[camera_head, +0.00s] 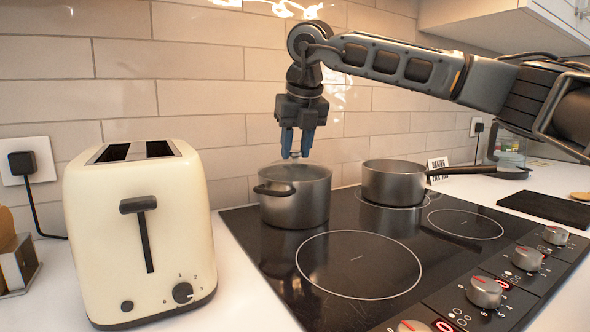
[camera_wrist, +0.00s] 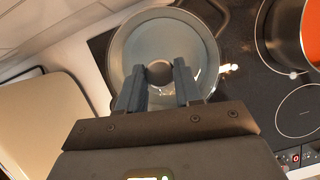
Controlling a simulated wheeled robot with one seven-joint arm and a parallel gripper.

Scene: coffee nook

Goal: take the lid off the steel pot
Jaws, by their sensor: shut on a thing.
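The steel pot (camera_head: 295,206) stands on the back left of the hob, with a dark side handle on its left. Its round glass lid (camera_head: 290,172) is at the pot's mouth; I cannot tell whether it rests on the rim or is slightly raised. In the wrist view the clear lid (camera_wrist: 130,45) has a small round knob (camera_wrist: 159,70) at its middle. My gripper (camera_head: 297,152) points straight down above the pot. In the wrist view its two fingers (camera_wrist: 160,84) are shut on the knob, one on each side.
A cream toaster (camera_head: 140,235) stands close by on the left. A saucepan (camera_head: 393,183) with a long black handle stands right of the pot. The tiled wall (camera_head: 200,100) is close behind. The front of the black hob (camera_head: 330,315) is clear.

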